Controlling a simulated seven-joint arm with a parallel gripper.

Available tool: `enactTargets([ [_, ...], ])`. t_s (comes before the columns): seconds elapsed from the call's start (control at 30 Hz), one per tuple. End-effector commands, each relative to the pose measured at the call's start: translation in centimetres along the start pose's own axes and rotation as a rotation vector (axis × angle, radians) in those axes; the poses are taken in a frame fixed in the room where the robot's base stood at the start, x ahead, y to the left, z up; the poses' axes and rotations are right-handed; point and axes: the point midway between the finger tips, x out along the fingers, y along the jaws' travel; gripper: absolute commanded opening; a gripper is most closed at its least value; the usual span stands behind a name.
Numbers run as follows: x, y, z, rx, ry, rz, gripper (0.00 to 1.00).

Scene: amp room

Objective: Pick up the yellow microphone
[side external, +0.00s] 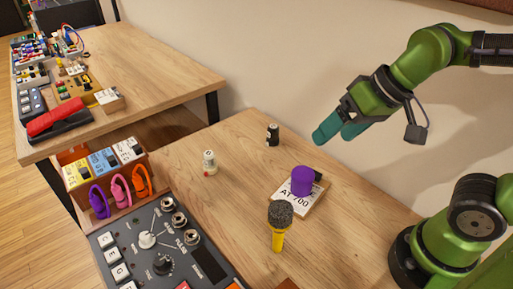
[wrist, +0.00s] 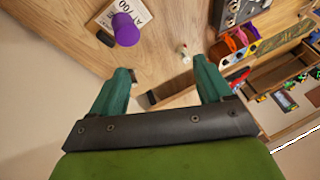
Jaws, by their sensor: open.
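The yellow microphone (side external: 278,240) stands or leans on the wooden table in the side external view, with its grey mesh head up and its yellow handle below. I cannot make it out in the wrist view. My gripper (side external: 336,131) has teal fingers and hangs in the air near the wall, above and to the right of the microphone in the picture, well apart from it. In the wrist view my gripper (wrist: 163,72) shows its two fingers spread, with nothing between them.
A purple cylinder (side external: 302,182) sits on an AT700 card (side external: 290,199) beside the microphone. A black bottle (side external: 273,135) and a white bottle (side external: 209,162) stand farther back. A control panel (side external: 160,255) lies left of the microphone.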

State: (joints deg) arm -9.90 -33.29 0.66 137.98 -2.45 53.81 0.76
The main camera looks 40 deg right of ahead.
Motion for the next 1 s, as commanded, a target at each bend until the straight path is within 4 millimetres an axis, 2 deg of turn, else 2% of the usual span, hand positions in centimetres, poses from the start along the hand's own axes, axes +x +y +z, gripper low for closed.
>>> enactTargets([
  [0.03, 0.8, -2.1, 0.0, -0.05, -0.076, 0.006, 0.79],
  [0.2, 2.6, -8.5, 0.7, -0.109, -0.29, 0.097, 0.79],
  [0.3, 3.2, -11.5, 1.4, -0.092, -0.37, 0.184, 0.79],
  [0.4, 3.1, -13.4, 1.5, -0.026, -0.405, 0.274, 0.79],
  [0.53, 1.8, -13.5, 0.9, 0.089, -0.4, 0.334, 0.79],
  [0.63, 2.2, -13.0, 1.5, 0.125, -0.41, 0.356, 0.79],
  [0.77, 4.2, -12.2, 2.5, 0.126, -0.411, 0.357, 0.79],
  [1.0, 8.7, -10.6, 4.7, 0.124, -0.411, 0.355, 0.79],
])
